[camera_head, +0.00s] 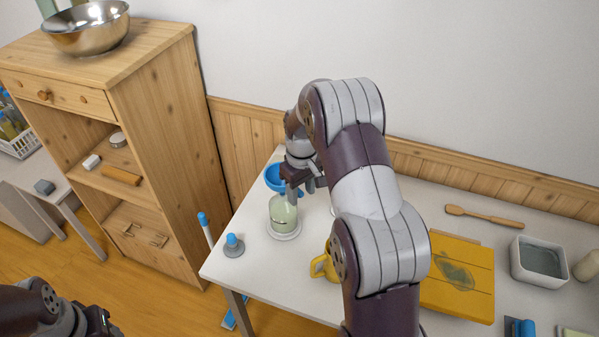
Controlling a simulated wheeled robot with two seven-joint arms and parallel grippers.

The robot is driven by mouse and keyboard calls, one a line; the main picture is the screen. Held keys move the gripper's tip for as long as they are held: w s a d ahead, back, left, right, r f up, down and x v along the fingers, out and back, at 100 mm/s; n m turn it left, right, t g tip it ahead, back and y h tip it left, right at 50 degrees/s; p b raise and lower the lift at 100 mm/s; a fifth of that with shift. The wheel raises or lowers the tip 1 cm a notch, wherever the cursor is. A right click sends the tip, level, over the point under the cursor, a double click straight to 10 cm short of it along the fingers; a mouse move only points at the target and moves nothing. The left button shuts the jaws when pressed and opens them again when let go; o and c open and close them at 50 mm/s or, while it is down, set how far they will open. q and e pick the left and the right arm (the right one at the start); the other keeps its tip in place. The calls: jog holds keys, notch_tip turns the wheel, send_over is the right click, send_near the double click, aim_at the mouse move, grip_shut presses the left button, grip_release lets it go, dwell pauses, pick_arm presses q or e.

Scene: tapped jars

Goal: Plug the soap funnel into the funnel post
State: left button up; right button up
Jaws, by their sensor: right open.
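A blue funnel (273,178) shows at the table's far left, just above and behind the pale green jar (283,212). I cannot tell whether it rests on the jar or stands apart from it. My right gripper (300,189) is open, pointing down at the funnel's right side and covering part of it. A short post with a grey round base and a blue top (233,243) stands near the table's left edge; it may be the funnel post. My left gripper (102,322) is low at the left, off the table, and its jaws are unclear.
The jar stands on a round white base (284,234). A yellow jug (322,266) is partly hidden by my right arm. A wooden cabinet (160,140) stands at the left.

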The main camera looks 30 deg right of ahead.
notch_tip(320, 180, down, 4)
jog(key=shift+r+p, duration=0.15)
jog(key=shift+p, duration=0.15)
jog(key=shift+w+f, duration=0.1)
jog(key=shift+f, duration=0.2)
jog(key=shift+r, duration=0.1)
jog(key=shift+c, duration=0.9)
grip_shut()
jog(key=c, duration=0.7)
grip_release()
jog(key=shift+r, duration=0.25)
grip_shut()
jog(key=shift+r+p, duration=0.15)
jog(key=shift+p, duration=0.15)
jog(key=shift+r+p, duration=0.7)
jog(key=shift+r, duration=0.2)
